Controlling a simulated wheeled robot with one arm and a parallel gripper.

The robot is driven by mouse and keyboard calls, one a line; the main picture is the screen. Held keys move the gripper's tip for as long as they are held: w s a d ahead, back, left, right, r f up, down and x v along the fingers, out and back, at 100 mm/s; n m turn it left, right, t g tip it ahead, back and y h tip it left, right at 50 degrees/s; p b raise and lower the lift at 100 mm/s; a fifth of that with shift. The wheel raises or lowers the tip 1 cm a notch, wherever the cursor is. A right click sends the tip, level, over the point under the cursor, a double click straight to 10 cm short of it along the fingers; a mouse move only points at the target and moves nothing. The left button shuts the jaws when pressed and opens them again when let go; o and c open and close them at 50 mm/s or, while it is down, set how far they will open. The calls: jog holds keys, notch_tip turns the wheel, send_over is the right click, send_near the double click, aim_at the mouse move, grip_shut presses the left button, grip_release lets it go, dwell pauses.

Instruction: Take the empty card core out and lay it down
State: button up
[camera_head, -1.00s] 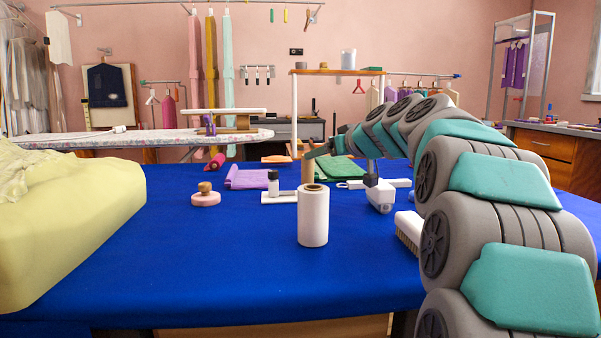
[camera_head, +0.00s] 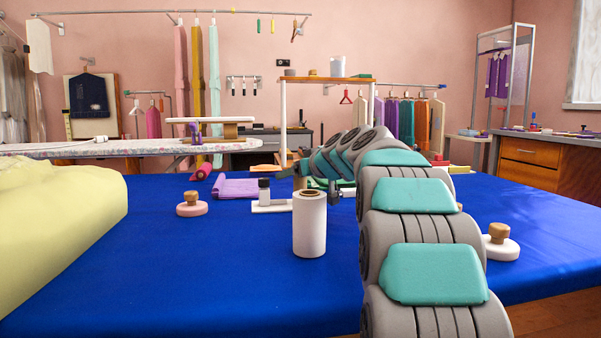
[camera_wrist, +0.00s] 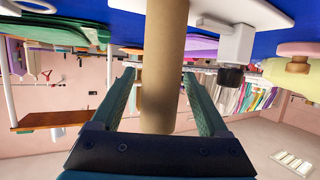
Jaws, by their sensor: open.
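The brown card core (camera_wrist: 163,60) stands between my gripper's two teal fingers in the wrist view, where the scene looks upside down. My gripper (camera_wrist: 159,76) is open around it, with a gap visible on each side. In the head view, a small part of the core (camera_head: 299,183) shows behind a white roll (camera_head: 310,232), and my arm hides much of that area. The core's lower end is out of the wrist frame, so I cannot tell what holds it. The white roll stands upright on the blue table, with a brown core at its top.
On the blue table (camera_head: 220,270) are a pink round piece with a wooden knob (camera_head: 192,205), a dark-capped bottle on a white plate (camera_head: 270,207), and purple cloth (camera_head: 237,188). Yellow fabric (camera_head: 60,220) fills the left. A white knobbed piece (camera_head: 499,243) lies right of my arm. The front middle is clear.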

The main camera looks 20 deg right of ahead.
jog(key=shift+w, duration=0.15)
jog(key=shift+f, duration=0.1)
grip_shut()
dwell(1.0)
